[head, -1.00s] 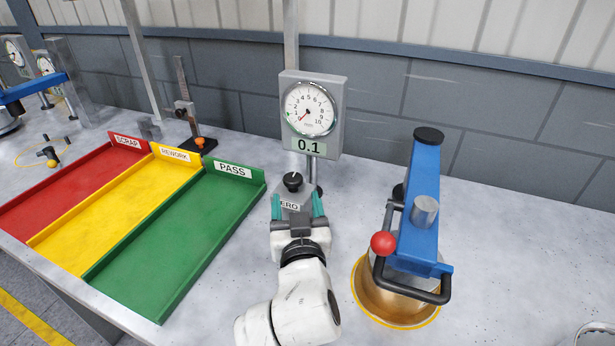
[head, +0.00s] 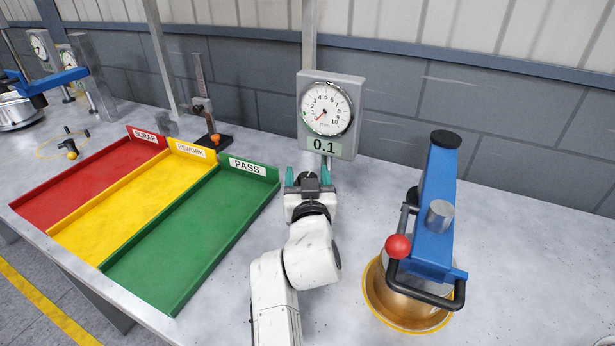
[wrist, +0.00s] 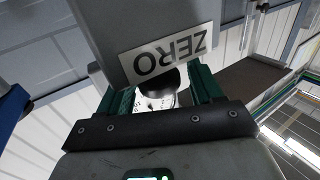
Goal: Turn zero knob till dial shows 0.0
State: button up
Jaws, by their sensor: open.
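Red (head: 33,212), yellow (head: 62,236) and green (head: 120,270) trays lie to the left. A blue lever fixture (head: 432,210) with a red ball handle (head: 397,246) stands on the right, over a brass-coloured round part (head: 405,312). Bench between fixture and gauge is clear.

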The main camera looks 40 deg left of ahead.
jog(key=c, duration=1)
jog(key=shift+o, duration=0.2)
jog(key=r+y+p, duration=0.1)
jog(key=p, duration=0.2)
jog(key=shift+n+g+p, duration=0.35)
jog(key=shift+n+g, duration=0.05)
jog(key=shift+r+n+g+y+p, duration=0.15)
jog(key=shift+n+g+y+p, duration=0.2)
jog(key=shift+p, duration=0.8)
jog(key=n+g+y+p, duration=0.1)
jog(key=p, duration=0.1)
jog(key=shift+a+r+p, duration=0.1)
jog(key=shift+a+p, duration=0.05)
jog(key=shift+p, duration=0.15)
jog(key=shift+a+n+g+y+p, duration=0.1)
jog(key=shift+n+g+y+p, duration=0.5)
jog(key=shift+g+p, duration=0.2)
jog(key=shift+s+f+n+g+y, duration=0.1)
jog(key=shift+f+n+g+y, duration=0.1)
jog(key=shift+n+g+y, duration=0.3)
jog(key=shift+f+n+g+y, duration=0.1)
jog(key=shift+f+n+g, duration=0.15)
jog(key=shift+g, duration=0.4)
jog(key=o, duration=0.9)
jog(key=shift+c, duration=0.2)
jog(key=shift+o, duration=0.5)
jog(key=shift+f+h, duration=0.15)
jog(key=shift+h, duration=0.1)
